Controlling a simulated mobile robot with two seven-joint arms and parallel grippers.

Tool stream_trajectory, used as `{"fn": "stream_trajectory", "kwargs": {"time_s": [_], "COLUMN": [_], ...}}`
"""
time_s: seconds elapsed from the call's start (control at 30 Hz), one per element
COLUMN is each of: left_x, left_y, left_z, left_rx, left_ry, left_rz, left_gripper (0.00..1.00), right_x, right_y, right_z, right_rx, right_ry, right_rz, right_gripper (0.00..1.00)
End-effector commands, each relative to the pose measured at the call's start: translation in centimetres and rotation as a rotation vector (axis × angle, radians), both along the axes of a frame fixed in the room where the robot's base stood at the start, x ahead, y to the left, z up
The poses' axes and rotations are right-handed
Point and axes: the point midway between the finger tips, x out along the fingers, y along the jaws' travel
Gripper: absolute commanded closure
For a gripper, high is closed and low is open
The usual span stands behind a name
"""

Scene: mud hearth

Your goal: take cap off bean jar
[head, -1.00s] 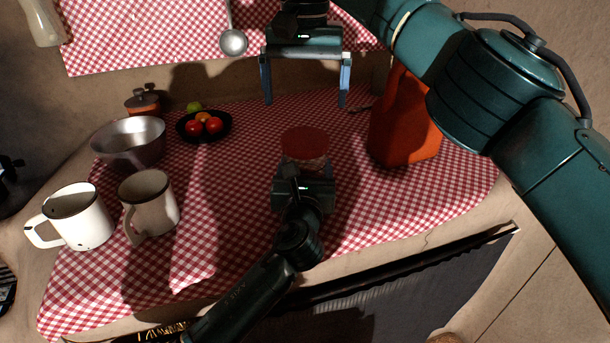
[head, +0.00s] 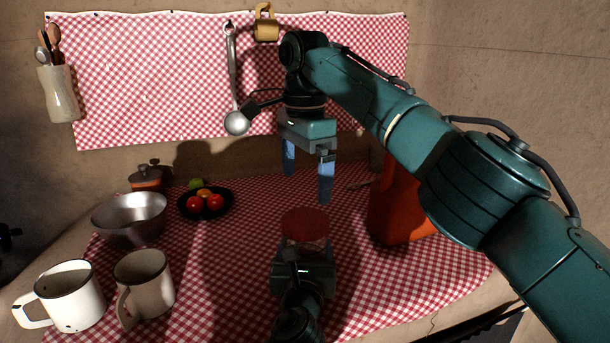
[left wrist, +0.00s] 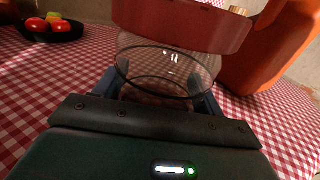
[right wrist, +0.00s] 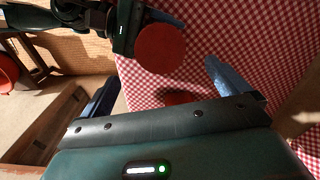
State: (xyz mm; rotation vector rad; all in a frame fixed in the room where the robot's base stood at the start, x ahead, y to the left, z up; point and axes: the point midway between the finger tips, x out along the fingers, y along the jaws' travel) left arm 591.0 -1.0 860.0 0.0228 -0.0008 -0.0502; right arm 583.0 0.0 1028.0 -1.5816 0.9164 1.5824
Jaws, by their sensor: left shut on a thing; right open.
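The bean jar (left wrist: 165,72) is clear glass with a wide red cap (head: 305,224) on top, and stands upright on the checked cloth. My left gripper (head: 303,250) is shut on the jar's body from the near side, below the cap; its fingers show on both sides of the glass in the left wrist view (left wrist: 160,88). My right gripper (head: 307,180) is open and empty, above and slightly behind the cap, fingers pointing down. In the right wrist view the cap (right wrist: 164,48) shows beyond the open fingers. The jar's lower part is mostly hidden by my left gripper.
An orange jug (head: 396,205) stands close to the right of the jar. At left are a metal bowl (head: 130,218), a black plate (head: 222,210) with tomatoes, and two mugs (head: 70,295) (head: 150,283). A ladle (head: 236,122) hangs on the back wall near my right gripper.

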Motion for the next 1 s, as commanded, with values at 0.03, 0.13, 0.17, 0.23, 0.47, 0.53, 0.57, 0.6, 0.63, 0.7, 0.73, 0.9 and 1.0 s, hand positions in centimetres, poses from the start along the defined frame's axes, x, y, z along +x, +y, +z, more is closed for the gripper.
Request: {"fn": "stream_trajectory", "kwargs": {"time_s": [0.03, 0.13, 0.17, 0.23, 0.47, 0.53, 0.57, 0.6, 0.63, 0.7, 0.73, 0.9, 1.0], "left_x": [0.0, 0.0, 0.0, 0.0, 0.0, 0.0, 0.0, 0.0, 0.0, 0.0, 0.0, 0.0, 0.0], "left_y": [0.0, 0.0, 0.0, 0.0, 0.0, 0.0, 0.0, 0.0, 0.0, 0.0, 0.0, 0.0, 0.0], "left_z": [-0.1, -0.1, -0.1, -0.1, -0.1, -0.1, -0.1, -0.1, -0.1, -0.1, -0.1, -0.1, -0.1], "left_rx": [0.001, 0.001, 0.001, 0.002, 0.002, 0.002, 0.002, 0.002, 0.002, 0.002, 0.002, 0.002, 0.002], "left_ry": [0.001, 0.001, 0.001, 0.001, 0.001, 0.001, 0.001, 0.001, 0.001, 0.001, 0.001, 0.001, 0.001], "left_rz": [0.001, 0.001, 0.001, 0.001, 0.001, 0.001, 0.001, 0.001, 0.001, 0.001, 0.001, 0.0, 0.0], "left_gripper": [0.94, 0.94, 0.94, 0.94, 0.94, 0.94, 0.94, 0.94, 0.94, 0.94, 0.94, 0.94, 0.94], "right_x": [0.0, 0.0, 0.0, 0.0, 0.0, 0.1, 0.1, 0.1, 0.1, 0.0, 0.0, 0.0, 0.0], "right_y": [0.0, 0.0, 0.0, 0.0, 0.0, -0.1, -0.1, -0.1, -0.1, -0.1, -0.1, -0.1, -0.1], "right_z": [0.0, 0.0, 0.0, 0.0, -0.2, -0.8, -1.1, -1.6, -2.0, -3.1, -3.7, -6.1, -7.2], "right_rx": [0.0, 0.001, 0.001, 0.0, 0.0, 0.0, -0.001, -0.001, -0.002, -0.002, -0.002, -0.002, 0.0], "right_ry": [0.0, 0.0, 0.0, -0.001, 0.0, 0.0, 0.001, -0.001, 0.0, 0.0, 0.0, 0.0, -0.001], "right_rz": [-0.096, -0.283, -0.333, -0.43, -0.592, -0.601, -0.603, -0.602, -0.601, -0.6, -0.6, -0.6, -0.601], "right_gripper": [0.0, 0.0, 0.0, 0.0, 0.0, 0.0, 0.0, 0.0, 0.0, 0.0, 0.0, 0.0, 0.0]}}
